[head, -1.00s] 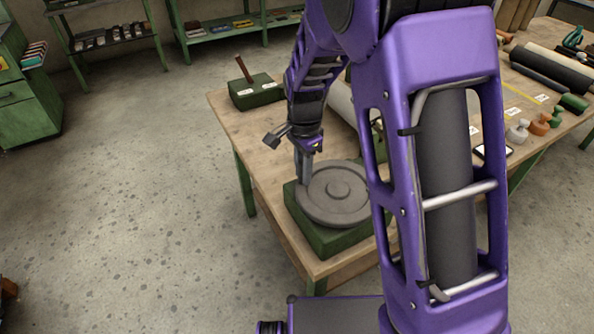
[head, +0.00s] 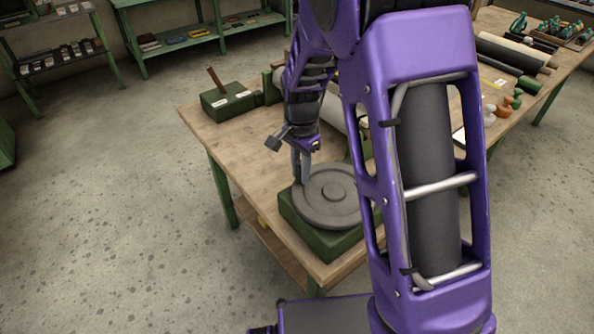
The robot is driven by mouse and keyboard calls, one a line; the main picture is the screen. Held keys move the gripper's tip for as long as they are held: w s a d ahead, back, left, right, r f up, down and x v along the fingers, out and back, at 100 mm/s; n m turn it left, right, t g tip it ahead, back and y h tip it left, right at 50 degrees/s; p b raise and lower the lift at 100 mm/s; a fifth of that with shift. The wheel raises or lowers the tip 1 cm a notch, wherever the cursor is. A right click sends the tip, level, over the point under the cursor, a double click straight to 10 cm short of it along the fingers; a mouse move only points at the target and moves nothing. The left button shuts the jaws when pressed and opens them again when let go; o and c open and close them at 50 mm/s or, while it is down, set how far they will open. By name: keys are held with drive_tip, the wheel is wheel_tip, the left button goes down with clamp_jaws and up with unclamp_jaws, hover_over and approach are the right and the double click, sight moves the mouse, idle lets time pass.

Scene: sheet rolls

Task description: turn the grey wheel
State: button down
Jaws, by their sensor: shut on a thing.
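The grey wheel (head: 322,207) lies flat on a green block-shaped base (head: 309,232) at the near corner of the wooden table (head: 240,172). It is a round disc with a raised hub in the middle. My gripper (head: 300,180) points down at the wheel's far left edge. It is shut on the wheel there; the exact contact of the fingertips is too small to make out. My purple arm hides the wheel's right edge and part of the base.
A green box with a lever (head: 227,99) stands at the table's far left corner. A pale roll (head: 335,104) lies behind my gripper. Orange and white knobbed pieces (head: 500,107) and dark rolls (head: 508,54) lie to the right. The table's left part is clear.

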drive_tip(key=shift+w+d, duration=0.1)
drive_tip(key=shift+w, duration=0.15)
idle(0.5)
drive_tip(key=c, duration=0.7)
unclamp_jaws()
drive_tip(key=shift+c, duration=0.2)
wheel_tip(320, 180, up, 18)
drive_tip(key=shift+f, duration=0.25)
